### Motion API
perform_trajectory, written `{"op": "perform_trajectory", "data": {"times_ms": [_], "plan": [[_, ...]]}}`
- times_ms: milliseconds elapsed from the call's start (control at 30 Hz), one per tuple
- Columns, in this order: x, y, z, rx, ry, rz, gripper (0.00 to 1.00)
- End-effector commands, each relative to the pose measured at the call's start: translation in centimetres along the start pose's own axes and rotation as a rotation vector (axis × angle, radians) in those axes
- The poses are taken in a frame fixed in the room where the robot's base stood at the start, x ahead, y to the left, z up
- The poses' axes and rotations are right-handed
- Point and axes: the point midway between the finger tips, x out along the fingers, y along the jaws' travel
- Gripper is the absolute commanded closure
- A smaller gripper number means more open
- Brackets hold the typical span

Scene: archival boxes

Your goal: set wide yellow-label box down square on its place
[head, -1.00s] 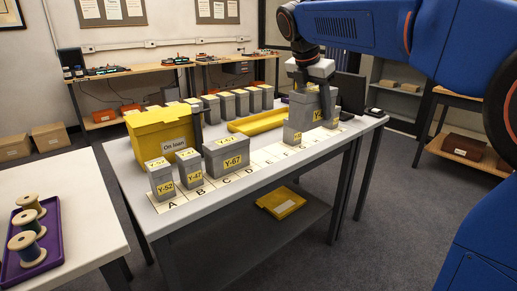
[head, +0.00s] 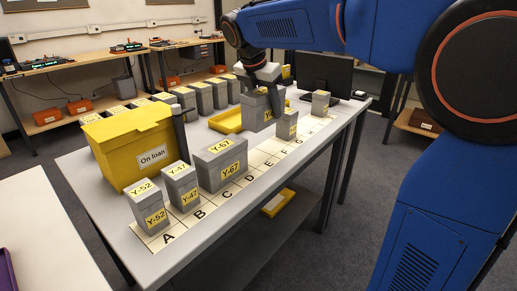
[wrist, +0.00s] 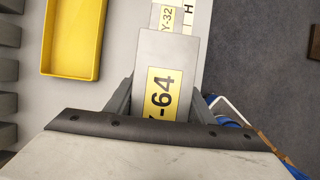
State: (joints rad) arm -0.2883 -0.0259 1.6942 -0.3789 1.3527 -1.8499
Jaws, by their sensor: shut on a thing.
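My gripper (head: 262,82) is shut on a grey wide box (head: 254,112) with a yellow label. In the wrist view the box's label (wrist: 162,92) reads "-64", its start cut off, and the gripper fingers (wrist: 158,105) clasp its sides. The box hangs upright over the far half of the table, behind the white lettered strip (head: 248,190).
Boxes Y-52 (head: 147,207), Y-47 (head: 180,187) and wide Y-67 (head: 221,163) stand along the strip. Another small box (head: 320,104) stands near its far end. A yellow "On loan" box (head: 130,150), a yellow tray (head: 226,121) and a row of grey boxes stand behind.

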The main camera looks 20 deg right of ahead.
Motion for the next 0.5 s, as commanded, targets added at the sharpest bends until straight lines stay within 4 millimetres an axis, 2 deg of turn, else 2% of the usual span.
{"op": "perform_trajectory", "data": {"times_ms": [300,500], "plan": [[4.6,-0.1,-1.9,-0.001,0.001,-0.001,0.89],[6.1,0.0,-2.5,0.000,0.000,0.001,0.89]]}}
